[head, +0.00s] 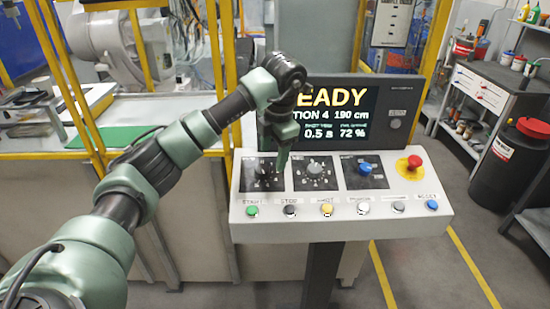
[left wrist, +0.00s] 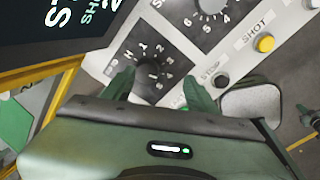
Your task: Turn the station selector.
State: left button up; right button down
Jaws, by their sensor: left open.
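The console (head: 340,220) has three dials on its sloped face. The left dial, a black knob (head: 264,178) ringed by numbers, also shows in the left wrist view (left wrist: 151,71); its name label is not readable. My left gripper (head: 282,158) hangs over the left dial, pointing down. In the left wrist view its open fingers (left wrist: 158,84) stand either side of the knob's lower part, with nothing held. I cannot tell whether they touch the knob. The screen (head: 325,112) partly reads "EADY", "TION 4" and "190 cm", with my arm covering its left side. My right gripper is not in view.
A middle dial (head: 315,171), a blue knob (head: 365,168) and a red mushroom button (head: 414,161) sit to the right. Several push buttons, including a green one (head: 252,211), line the front edge. Yellow posts (head: 230,60) stand behind left.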

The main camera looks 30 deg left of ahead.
aim_at(262, 169)
pick_arm(q)
jog(key=a+f, duration=0.1)
jog(key=a+f+y+p, duration=0.1)
jog(key=shift+s+a+f+p, duration=0.2)
jog(key=shift+s+a+p, duration=0.1)
jog(key=shift+a, duration=0.1)
jog(key=x, duration=0.2)
jog(key=shift+w+f, duration=0.15)
jog(key=shift+f, duration=0.1)
jog(key=shift+w+a+f+p, duration=0.1)
jog(key=shift+a+f+p, duration=0.05)
jog(key=shift+f+p, duration=0.2)
jog(key=shift+f, duration=0.15)
grip_shut()
jog(key=shift+n, duration=0.3)
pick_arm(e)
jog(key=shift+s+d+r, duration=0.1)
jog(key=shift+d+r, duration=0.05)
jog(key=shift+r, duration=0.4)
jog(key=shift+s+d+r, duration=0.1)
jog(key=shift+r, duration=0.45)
